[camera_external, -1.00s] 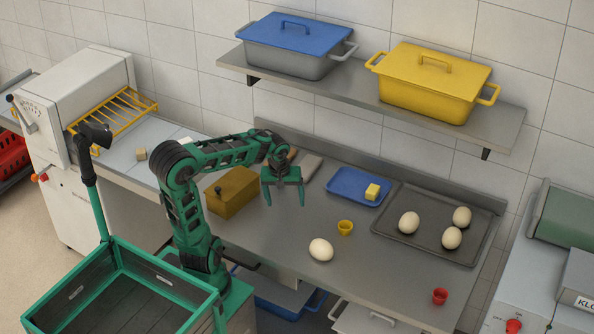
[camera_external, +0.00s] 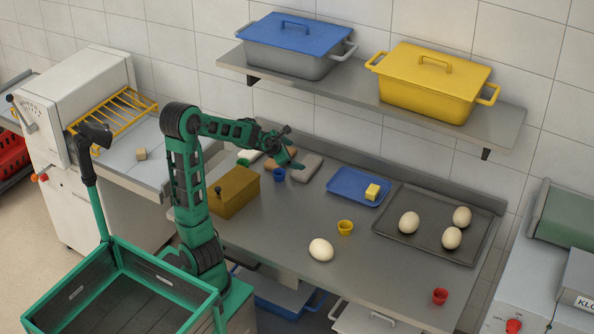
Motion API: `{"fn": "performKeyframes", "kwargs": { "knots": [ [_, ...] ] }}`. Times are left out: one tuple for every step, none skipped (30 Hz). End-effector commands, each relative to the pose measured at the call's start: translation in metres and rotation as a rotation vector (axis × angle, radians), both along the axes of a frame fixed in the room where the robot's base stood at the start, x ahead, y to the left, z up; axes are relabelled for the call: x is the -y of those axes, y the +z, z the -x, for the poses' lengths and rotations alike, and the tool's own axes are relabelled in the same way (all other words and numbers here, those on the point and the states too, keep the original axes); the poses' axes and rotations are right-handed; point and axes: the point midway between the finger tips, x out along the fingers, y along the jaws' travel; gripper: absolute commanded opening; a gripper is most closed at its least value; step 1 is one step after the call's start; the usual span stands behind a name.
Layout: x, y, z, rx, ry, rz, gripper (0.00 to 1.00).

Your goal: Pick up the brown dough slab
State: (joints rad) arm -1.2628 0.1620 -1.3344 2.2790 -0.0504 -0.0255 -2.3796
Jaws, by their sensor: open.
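The brown dough slab (camera_external: 272,163) lies at the back of the steel table, behind the ochre box. My gripper and forearm hide part of it. A grey-brown slab (camera_external: 307,168) lies just to its right. My gripper (camera_external: 296,153) is open, held near these two slabs and tilted toward the right. It has nothing visible between its fingers. I cannot tell its exact height above the slabs.
An ochre lidded box (camera_external: 233,192) and a small blue cup (camera_external: 279,174) stand close in front. A blue tray (camera_external: 345,196) with a yellow block is to the right. A shelf (camera_external: 360,88) with two lidded pans overhangs the back. The middle table is mostly clear.

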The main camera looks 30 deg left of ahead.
Motion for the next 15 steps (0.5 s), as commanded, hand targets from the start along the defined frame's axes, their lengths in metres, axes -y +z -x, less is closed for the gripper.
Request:
{"fn": "performKeyframes", "kwargs": {
  "knots": [
    [-0.015,0.007,-0.007,0.031,0.067,0.064,0.8],
    [-0.02,0.012,-0.011,0.049,0.1,0.099,0.8],
    [-0.027,0.017,-0.015,0.071,0.139,0.14,0.8],
    [-0.032,0.021,-0.018,0.085,0.166,0.168,0.8],
    [-0.037,0.025,-0.02,0.1,0.191,0.194,0.8],
    [-0.042,0.03,-0.023,0.117,0.22,0.229,0.8],
    [-0.047,0.034,-0.025,0.131,0.24,0.251,0.8],
    [-0.051,0.037,-0.026,0.143,0.259,0.273,0.8],
    [-0.056,0.042,-0.028,0.159,0.284,0.301,0.8],
    [-0.06,0.045,-0.029,0.17,0.301,0.321,0.8],
    [-0.063,0.048,-0.031,0.181,0.315,0.34,0.8],
    [-0.068,0.053,-0.032,0.196,0.336,0.366,0.8],
    [-0.071,0.055,-0.033,0.204,0.348,0.382,0.8],
    [-0.075,0.058,-0.034,0.215,0.362,0.4,0.8],
    [-0.079,0.062,-0.035,0.227,0.377,0.418,0.8]
  ]
}}
